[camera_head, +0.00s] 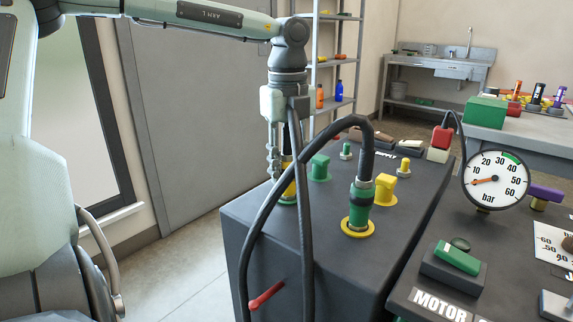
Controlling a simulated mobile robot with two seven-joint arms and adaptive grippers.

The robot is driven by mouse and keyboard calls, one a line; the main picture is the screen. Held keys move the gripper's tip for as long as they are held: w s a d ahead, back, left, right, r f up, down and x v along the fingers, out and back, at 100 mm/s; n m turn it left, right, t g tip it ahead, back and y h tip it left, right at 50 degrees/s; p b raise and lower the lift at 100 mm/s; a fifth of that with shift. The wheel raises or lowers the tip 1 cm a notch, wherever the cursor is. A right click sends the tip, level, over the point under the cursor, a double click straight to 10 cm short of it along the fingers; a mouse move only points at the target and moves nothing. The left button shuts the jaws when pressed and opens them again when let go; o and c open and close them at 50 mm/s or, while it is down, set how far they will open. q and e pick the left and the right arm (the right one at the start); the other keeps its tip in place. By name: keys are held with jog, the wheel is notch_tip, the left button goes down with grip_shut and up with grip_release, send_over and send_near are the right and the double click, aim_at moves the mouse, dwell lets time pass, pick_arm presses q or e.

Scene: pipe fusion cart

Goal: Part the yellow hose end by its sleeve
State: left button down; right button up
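The yellow hose end (290,188) stands upright at a green-ringed socket (287,200) on the dark cart's far left top. My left gripper (281,165) points straight down at it from above. One finger shows along the hose end's left side. The other finger is hidden behind a black hose, so I cannot tell whether the grip is closed. The sleeve is mostly hidden too. A green hose end (361,203) stands upright in a yellow-ringed socket (357,229), nearer and to the right. My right gripper is not in view.
Black hoses (303,220) arch over the cart (262,240) and hang down its front. A red lever (266,295) sticks out of the front. Green (319,167) and yellow (385,189) blocks stand beside the sockets. A pressure gauge (496,180) and a panel stand at right.

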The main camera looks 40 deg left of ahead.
aim_at(288, 127)
pick_arm(q)
jog(key=shift+r+p, duration=1.65)
jog(key=shift+r, duration=1.35)
jog(key=shift+r+p, duration=2.15)
jog(key=shift+r, duration=1.25)
jog(key=shift+r+p, duration=0.3)
jog(key=shift+r, duration=0.8)
